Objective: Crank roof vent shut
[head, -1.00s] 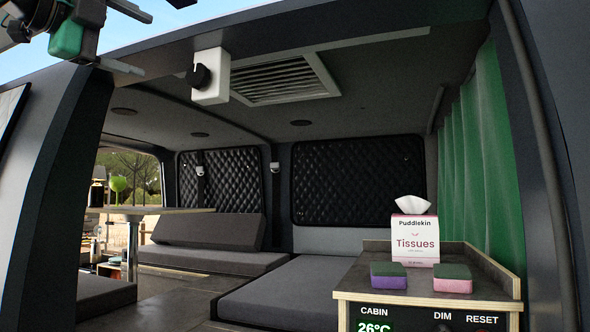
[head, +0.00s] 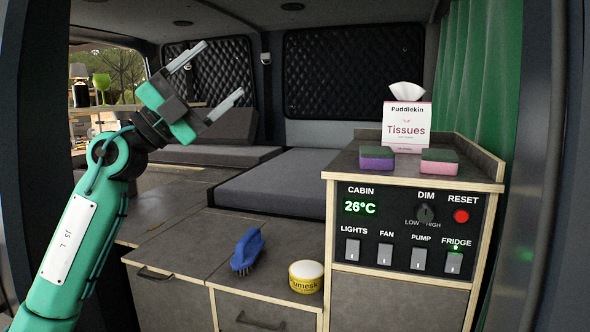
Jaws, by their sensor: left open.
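My left gripper (head: 214,82) is in the head view at upper left, raised inside the van opening. Its two silver fingers are spread apart, pointing up and right, with nothing between them. The roof vent and its crank knob are outside the present head view; only a strip of the ceiling (head: 230,14) shows along the top. My right gripper is not in view.
At right stands a control panel (head: 410,225) with switches. On its cabinet top are a tissue box (head: 405,128), a purple sponge (head: 376,158) and a pink sponge (head: 439,162). A blue brush (head: 247,250) and a yellow tin (head: 306,277) sit on the lower counter.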

